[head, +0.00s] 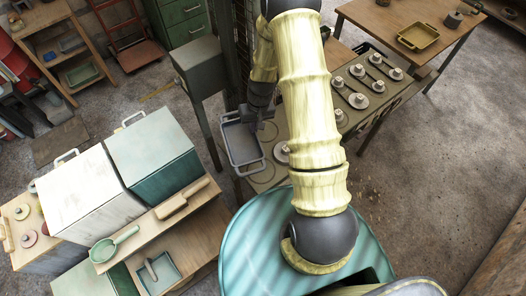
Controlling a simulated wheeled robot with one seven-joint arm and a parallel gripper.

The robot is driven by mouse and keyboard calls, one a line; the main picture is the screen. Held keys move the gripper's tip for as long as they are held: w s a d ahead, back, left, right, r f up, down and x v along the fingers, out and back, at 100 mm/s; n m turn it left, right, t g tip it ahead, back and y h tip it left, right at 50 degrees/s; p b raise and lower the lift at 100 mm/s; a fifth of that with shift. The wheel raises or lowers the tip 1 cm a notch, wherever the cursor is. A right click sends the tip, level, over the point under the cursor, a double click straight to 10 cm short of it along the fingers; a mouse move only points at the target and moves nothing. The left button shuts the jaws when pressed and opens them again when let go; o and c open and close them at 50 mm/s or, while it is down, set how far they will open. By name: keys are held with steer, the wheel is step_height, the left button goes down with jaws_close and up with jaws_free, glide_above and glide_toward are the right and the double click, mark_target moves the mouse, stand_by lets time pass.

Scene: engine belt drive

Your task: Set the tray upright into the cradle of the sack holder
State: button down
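A grey-blue tray (243,143) with raised walls and a loop handle at its near end shows left of my arm in the head view. It is tilted, over the left edge of the low bench with round plates. My dark gripper (264,122) is at the tray's right rim and appears shut on it; the fingertips are small and partly hidden. I cannot pick out the sack holder's cradle with certainty. A dark upright mesh frame (233,50) stands behind the tray, partly hidden by my arm.
A grey box on legs (199,68) stands left of the tray. The low bench (345,118) carries several round pieces with knobs. A yellow tray (418,37) lies on the wooden table at the upper right. A white cabinet (82,193) and a teal cabinet (152,150) stand left. The right floor is clear.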

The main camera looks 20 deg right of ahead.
steer(key=shift+m, duration=0.3)
steer(key=shift+s+d+r+b, duration=0.1)
steer(key=shift+d+b, duration=0.8)
steer(key=shift+b, duration=0.55)
steer(key=shift+s+d+r+b, duration=0.15)
steer(key=shift+d+b, duration=0.75)
steer(key=shift+b, duration=0.55)
steer(key=shift+s+d+r+b, duration=0.1)
steer(key=shift+d+b, duration=0.8)
steer(key=shift+b, duration=0.55)
steer(key=shift+f, duration=0.1)
steer(key=shift+f+p, duration=0.35)
steer(key=shift+f, duration=2.55)
steer(key=shift+f+p, duration=0.3)
steer(key=shift+f, duration=1.75)
